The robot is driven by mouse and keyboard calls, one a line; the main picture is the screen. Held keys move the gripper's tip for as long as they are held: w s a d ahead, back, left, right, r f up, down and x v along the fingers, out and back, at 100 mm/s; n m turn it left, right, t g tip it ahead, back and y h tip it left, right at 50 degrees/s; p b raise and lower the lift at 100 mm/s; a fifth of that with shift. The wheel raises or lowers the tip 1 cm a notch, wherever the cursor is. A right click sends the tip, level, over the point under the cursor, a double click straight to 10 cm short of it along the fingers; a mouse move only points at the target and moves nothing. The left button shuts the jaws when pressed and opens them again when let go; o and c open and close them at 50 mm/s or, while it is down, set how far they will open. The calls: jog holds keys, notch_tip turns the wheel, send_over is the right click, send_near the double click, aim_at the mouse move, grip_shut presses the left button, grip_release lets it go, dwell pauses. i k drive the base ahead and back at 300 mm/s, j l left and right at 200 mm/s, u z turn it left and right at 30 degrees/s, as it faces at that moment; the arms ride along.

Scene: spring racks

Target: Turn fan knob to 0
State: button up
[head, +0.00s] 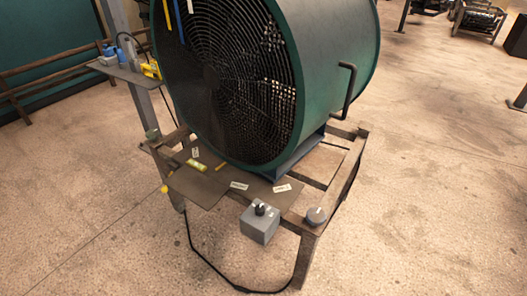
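A large green drum fan (325,50) with a dark round grille (225,85) stands on a brown metal frame table (345,185). At the table's front edge is a grey control box (259,228) with a black knob (260,209) on top. The knob's setting and any markings are too small to read. A round dark grey piece (316,216) with a small light mark sits on the table corner to the right of the box. My gripper is not in this view.
Small white labels (239,186) and a yellow-green level (196,165) lie on the table. A black cable (215,268) runs from the table down along the floor. A post with a small shelf (125,70) stands at the left.

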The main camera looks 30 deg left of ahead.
aim_at(259, 210)
jog(key=i+u, duration=0.35)
jog(key=i+l+u, duration=0.15)
jog(key=u, duration=0.15)
jog(key=i, duration=0.1)
